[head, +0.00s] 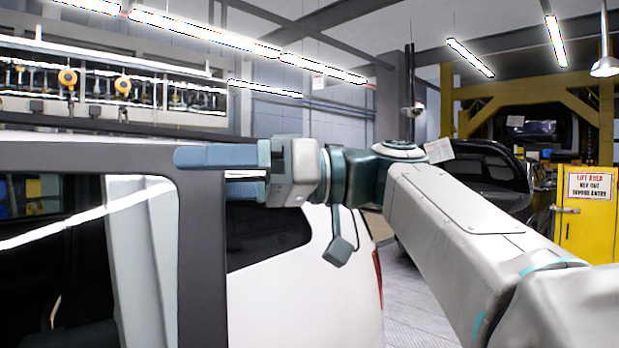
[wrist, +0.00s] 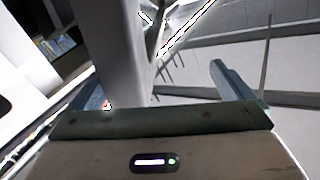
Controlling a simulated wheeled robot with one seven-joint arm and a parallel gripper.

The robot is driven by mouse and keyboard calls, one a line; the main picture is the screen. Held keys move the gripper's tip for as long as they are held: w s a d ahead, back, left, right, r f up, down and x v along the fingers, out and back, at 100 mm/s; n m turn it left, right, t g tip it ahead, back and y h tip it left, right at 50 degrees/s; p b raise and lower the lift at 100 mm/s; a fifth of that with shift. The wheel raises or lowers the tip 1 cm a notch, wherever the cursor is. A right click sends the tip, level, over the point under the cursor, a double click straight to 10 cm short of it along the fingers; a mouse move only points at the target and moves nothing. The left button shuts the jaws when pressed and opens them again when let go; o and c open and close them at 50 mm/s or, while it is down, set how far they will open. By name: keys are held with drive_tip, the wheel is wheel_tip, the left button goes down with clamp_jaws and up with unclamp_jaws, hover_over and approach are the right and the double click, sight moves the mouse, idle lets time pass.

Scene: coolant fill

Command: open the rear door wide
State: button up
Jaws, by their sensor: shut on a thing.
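The rear door (head: 201,260) of a white vehicle is in the left of the head view. Its dark grey window frame stands upright there, and it stands ajar of the white body behind it. My gripper (head: 208,172) is shut on the upper part of this frame. One blue-grey finger lies across the near side of the frame, and the other shows past its right edge. In the wrist view the grey door frame (wrist: 122,50) runs between the two fingers of my gripper (wrist: 160,85). The door's lower part is out of view.
The white vehicle body (head: 300,275) with a dark side window is right behind the door. A dark car (head: 470,190) and a yellow cabinet (head: 588,225) with a sign stand at the right.

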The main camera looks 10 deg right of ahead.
drive_tip(key=shift+d+r, duration=0.2)
drive_tip(key=shift+d, duration=1.2)
drive_tip(key=shift+c, duration=0.6)
drive_tip(key=shift+s+d, duration=0.1)
drive_tip(key=shift+d, duration=1)
drive_tip(key=c, duration=0.4)
drive_tip(key=shift+w+d+f+p, duration=0.15)
drive_tip(key=shift+w+d, duration=0.1)
drive_tip(key=shift+d, duration=1.2)
drive_tip(key=shift+w+d+r+p, duration=0.1)
drive_tip(key=shift+w+d+p, duration=0.15)
drive_tip(key=shift+d, duration=1.25)
drive_tip(key=shift+w+d+f+p, duration=0.1)
drive_tip(key=shift+w+d, duration=0.15)
drive_tip(key=shift+d, duration=1.2)
